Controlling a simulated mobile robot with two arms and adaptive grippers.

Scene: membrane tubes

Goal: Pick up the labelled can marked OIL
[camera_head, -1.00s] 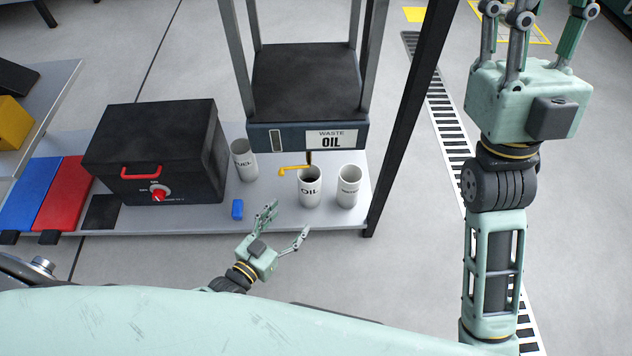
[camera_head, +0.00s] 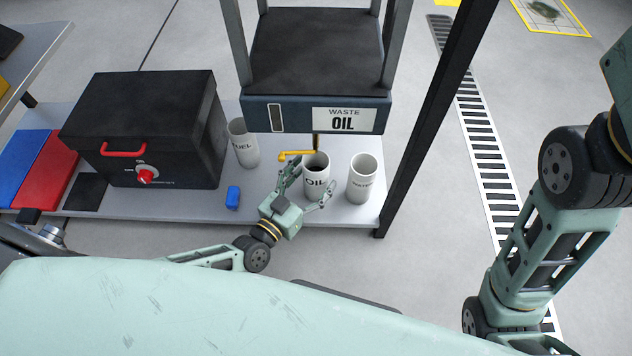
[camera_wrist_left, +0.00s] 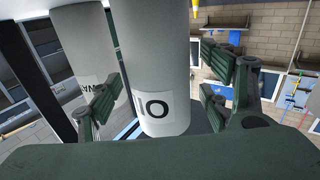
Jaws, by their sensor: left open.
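The white can marked OIL (camera_head: 316,166) stands upright on the grey shelf, under the waste oil tank's spout, with dark contents. My left gripper (camera_head: 308,180) is open, with its fingers on either side of the can. In the left wrist view the OIL can (camera_wrist_left: 155,60) fills the middle between the spread fingers, and I see gaps beside it. I cannot tell whether any finger touches it. My right arm shows at the right edge, but its fingers are out of the picture.
The WATER can (camera_head: 362,180) stands close on the right and the FUEL can (camera_head: 243,145) on the left. The tank (camera_head: 290,113) and its yellow tap (camera_head: 292,155) are just above and behind. A blue block (camera_head: 233,197) and black box (camera_head: 145,125) lie left; a dark post (camera_head: 425,125) stands right.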

